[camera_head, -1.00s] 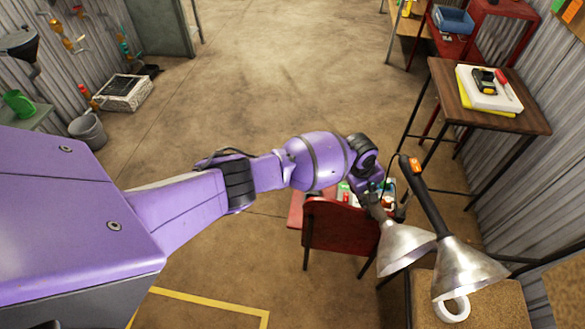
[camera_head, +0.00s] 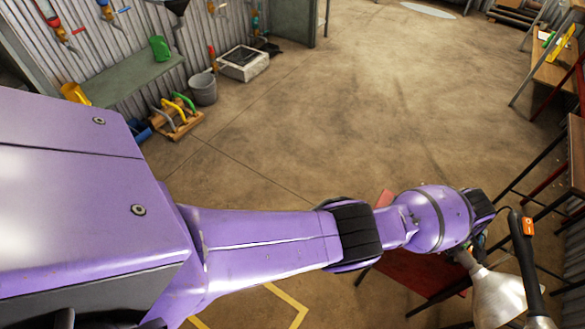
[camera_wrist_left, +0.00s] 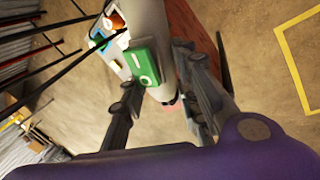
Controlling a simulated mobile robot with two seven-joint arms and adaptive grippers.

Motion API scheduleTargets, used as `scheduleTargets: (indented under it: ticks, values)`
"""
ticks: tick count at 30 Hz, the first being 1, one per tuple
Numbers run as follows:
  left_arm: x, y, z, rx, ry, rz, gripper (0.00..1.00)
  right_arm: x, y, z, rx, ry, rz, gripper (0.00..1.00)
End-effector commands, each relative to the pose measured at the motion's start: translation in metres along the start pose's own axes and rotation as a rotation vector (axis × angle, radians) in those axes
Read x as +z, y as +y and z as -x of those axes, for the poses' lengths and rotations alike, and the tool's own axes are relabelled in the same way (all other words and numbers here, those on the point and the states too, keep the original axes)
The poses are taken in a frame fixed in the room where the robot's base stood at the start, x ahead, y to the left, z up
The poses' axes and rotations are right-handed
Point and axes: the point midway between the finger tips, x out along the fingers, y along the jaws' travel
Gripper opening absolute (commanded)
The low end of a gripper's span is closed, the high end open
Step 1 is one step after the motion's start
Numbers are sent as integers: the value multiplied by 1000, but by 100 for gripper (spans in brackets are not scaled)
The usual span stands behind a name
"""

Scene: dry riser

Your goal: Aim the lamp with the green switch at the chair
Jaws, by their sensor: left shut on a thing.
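The lamp with the green switch shows in the left wrist view as a pale grey neck (camera_wrist_left: 150,22) with a green switch box (camera_wrist_left: 145,62). In the head view its silver shade (camera_head: 497,299) points down and slightly right. My left gripper (camera_wrist_left: 168,108) is shut on this lamp, with a finger on each side of it. In the head view the gripper (camera_head: 468,250) is mostly hidden behind my purple wrist. The red chair (camera_head: 418,278) stands just left of the shade, partly covered by my arm. My right gripper is not in view.
A second lamp with a black neck and an orange switch (camera_head: 528,227) stands close right of the held one, its shade cut off by the picture edge. A dark table (camera_head: 577,150) stands at the right. The middle floor is clear.

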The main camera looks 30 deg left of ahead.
Motion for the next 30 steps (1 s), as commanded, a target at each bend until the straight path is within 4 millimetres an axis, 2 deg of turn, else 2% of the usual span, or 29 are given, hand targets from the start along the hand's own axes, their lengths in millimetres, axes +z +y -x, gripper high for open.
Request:
scheduleTargets:
  ticks: [11, 12, 16, 25, 30]
  values:
    - [2, -4, -3, -9, 2, 0, 0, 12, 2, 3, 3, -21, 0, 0]
    - [2, -4, -3, -9, 2, 0, 30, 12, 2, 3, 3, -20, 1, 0]
    - [2, -3, -2, -8, 1, 0, 47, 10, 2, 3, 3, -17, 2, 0]
    - [1, 0, 0, -1, 1, 1, 47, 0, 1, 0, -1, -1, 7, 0]
    - [2, 1, 6, 1, -1, 1, 47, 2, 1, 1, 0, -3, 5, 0]
